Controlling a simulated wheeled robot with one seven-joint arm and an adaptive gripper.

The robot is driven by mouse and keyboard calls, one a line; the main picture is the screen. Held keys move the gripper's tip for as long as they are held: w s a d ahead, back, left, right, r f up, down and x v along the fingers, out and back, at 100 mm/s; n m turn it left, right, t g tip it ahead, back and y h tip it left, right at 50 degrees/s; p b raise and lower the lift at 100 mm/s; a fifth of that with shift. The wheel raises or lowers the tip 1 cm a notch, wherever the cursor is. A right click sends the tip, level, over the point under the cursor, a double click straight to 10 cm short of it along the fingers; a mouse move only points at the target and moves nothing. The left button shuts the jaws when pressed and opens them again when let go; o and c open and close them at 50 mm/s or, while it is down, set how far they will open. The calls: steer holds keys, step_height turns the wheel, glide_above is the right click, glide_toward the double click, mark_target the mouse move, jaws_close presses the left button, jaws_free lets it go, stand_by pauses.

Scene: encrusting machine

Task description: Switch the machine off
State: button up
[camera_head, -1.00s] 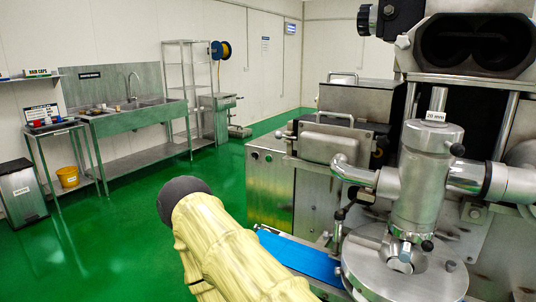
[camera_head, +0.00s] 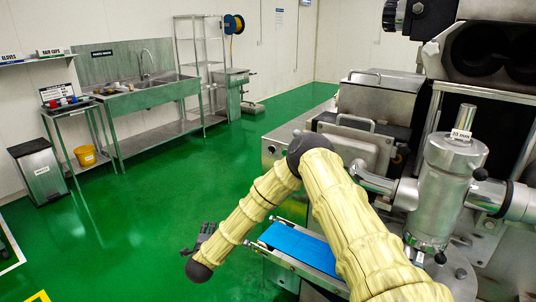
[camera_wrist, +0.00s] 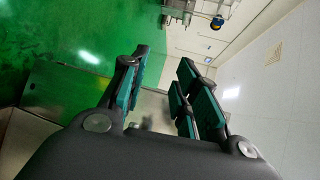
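The steel encrusting machine (camera_head: 450,185) fills the right of the head view, with a blue conveyor belt (camera_head: 300,247) at its lower front. A small dark round fitting shows on its left side panel, too small to identify. No power switch can be made out, and my arm hides part of the machine's front. My gripper (camera_head: 203,238) is left of the belt, over the green floor and apart from the machine. In the wrist view my gripper (camera_wrist: 163,75) has its teal-padded fingers spread, with nothing between them.
Yellow marking shows at lower left.

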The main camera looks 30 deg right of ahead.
steer(key=w+d+r+m+g+h+p, duration=0.2)
steer(key=w+d+r+m+h, duration=0.3)
steer(key=d+r+m, duration=0.5)
steer(key=m+g+h+p, duration=0.2)
steer(key=m+g+h, duration=0.25)
steer(key=m, duration=0.25)
glide_toward(269, 149)
steer(key=p+x, duration=0.3)
steer(key=x, duration=0.5)
steer(key=shift+s+p, duration=0.1)
steer(key=shift+p, duration=0.25)
steer(key=shift+w+d+f, duration=0.15)
steer(key=shift+w+d, duration=0.15)
steer(key=shift+d, duration=0.3)
jaws_close()
